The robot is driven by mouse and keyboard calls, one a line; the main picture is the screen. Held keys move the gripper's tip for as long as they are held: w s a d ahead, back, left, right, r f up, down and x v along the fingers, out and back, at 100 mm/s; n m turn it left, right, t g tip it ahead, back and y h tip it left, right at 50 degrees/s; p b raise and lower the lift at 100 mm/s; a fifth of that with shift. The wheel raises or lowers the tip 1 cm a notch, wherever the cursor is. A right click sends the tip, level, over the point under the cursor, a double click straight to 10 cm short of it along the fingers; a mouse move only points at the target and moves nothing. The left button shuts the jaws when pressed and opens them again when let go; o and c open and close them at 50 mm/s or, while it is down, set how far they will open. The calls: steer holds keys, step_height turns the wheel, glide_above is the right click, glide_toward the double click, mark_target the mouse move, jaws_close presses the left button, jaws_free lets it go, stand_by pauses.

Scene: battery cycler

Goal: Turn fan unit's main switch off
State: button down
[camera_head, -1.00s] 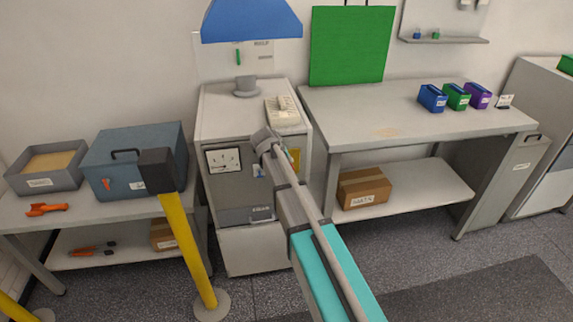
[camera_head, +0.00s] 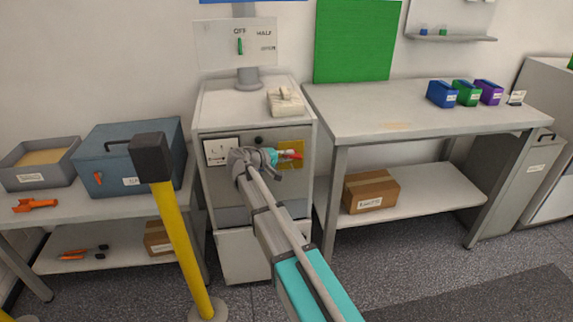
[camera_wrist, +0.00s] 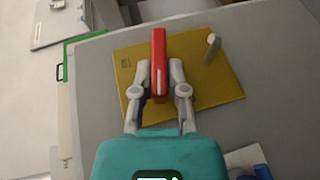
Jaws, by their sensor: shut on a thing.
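The fan unit (camera_head: 220,188) is a grey cabinet with a round-needle gauge (camera_head: 221,152) on its front. A yellow plate (camera_head: 297,146) at the right of that front bears a red switch handle (camera_head: 290,154). In the wrist view the red handle (camera_wrist: 160,62) stands lengthwise between the fingertips, over the yellow plate (camera_wrist: 225,80). My gripper (camera_head: 277,157) is at the plate; in the wrist view its fingers (camera_wrist: 160,78) are shut on the red handle. My wrist hides part of the cabinet front. I cannot read any switch marks.
A small grey peg (camera_wrist: 211,48) stands on the plate beside the handle. A yellow post (camera_head: 180,245) stands at the left, before the blue box (camera_head: 110,165). A workbench (camera_head: 400,110) is at the right. A wall sign (camera_head: 238,45) hangs above.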

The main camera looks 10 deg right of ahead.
steer(key=shift+s+f+n+t+h+b, duration=0.1)
steer(key=shift+f+n+t+h+b, duration=0.3)
steer(key=shift+h+b, duration=0.9)
steer(key=shift+b, duration=0.45)
steer(key=shift+r, duration=0.1)
steer(key=c, duration=0.7)
jaws_free()
steer(key=shift+o, duration=0.2)
steer(key=shift+a, duration=0.1)
steer(key=v, duration=1.1)
steer(key=shift+a, duration=0.4)
steer(key=shift+s+r, duration=0.1)
steer(key=shift+s, duration=0.05)
